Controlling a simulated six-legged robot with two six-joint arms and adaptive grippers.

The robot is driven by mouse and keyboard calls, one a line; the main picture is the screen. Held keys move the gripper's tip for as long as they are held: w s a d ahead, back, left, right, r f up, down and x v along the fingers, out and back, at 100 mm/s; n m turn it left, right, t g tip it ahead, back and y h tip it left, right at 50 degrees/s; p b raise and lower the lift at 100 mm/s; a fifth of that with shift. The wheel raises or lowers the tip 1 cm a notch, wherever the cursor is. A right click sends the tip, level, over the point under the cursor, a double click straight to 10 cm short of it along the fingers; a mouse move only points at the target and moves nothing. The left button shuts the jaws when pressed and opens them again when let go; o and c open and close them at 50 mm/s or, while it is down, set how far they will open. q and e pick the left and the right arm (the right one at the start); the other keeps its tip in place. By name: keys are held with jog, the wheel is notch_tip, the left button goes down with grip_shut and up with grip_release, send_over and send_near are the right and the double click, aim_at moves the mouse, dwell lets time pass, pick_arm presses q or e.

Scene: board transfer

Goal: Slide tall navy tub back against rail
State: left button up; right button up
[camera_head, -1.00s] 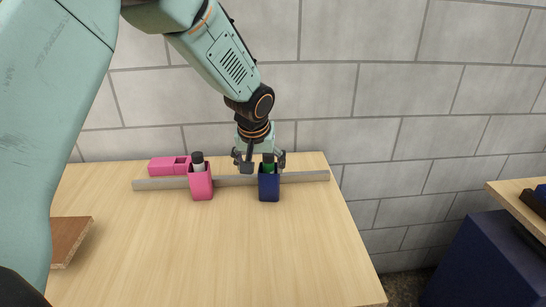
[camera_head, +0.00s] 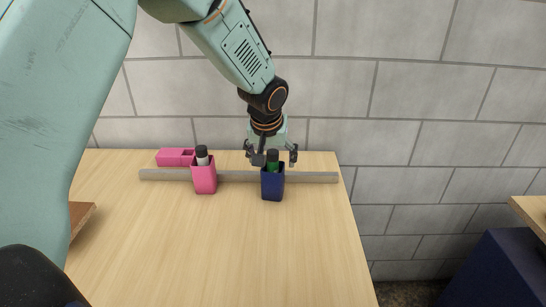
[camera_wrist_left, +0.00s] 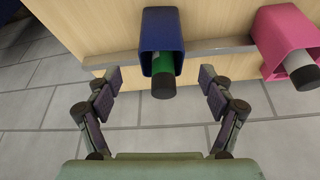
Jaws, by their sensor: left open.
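The tall navy tub (camera_head: 272,186) stands upright on the table in front of the grey rail (camera_head: 228,176). A green bottle with a black cap (camera_head: 272,156) stands in it. Whether the tub touches the rail, I cannot tell. My left gripper (camera_head: 272,154) is open above the rail, at the tub's top, with fingers on either side of the bottle's cap. In the left wrist view the open fingers (camera_wrist_left: 160,88) flank the bottle (camera_wrist_left: 163,72), apart from it, and the navy tub (camera_wrist_left: 162,28) lies just beyond them. My right gripper is out of view.
A pink tub (camera_head: 204,179) with a black-capped white bottle stands left of the navy one. The table (camera_head: 220,250) is clear in front. A block wall (camera_head: 430,90) rises behind. Another table (camera_head: 528,212) is at right.

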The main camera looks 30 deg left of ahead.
aim_at(273, 171)
pick_arm(q)
jog(key=shift+s+a+f, duration=0.1)
jog(key=shift+a+f, duration=0.1)
jog(key=shift+f, duration=0.05)
jog(key=x, duration=0.5)
jog(key=shift+w+d+f, duration=0.15)
jog(key=shift+w+f, duration=0.1)
jog(key=shift+f, duration=0.1)
jog(key=shift+w+a+f, duration=0.25)
jog(key=shift+a+f, duration=0.1)
jog(key=shift+f, duration=0.4)
jog(key=shift+d, duration=0.1)
jog(key=shift+d, duration=0.1)
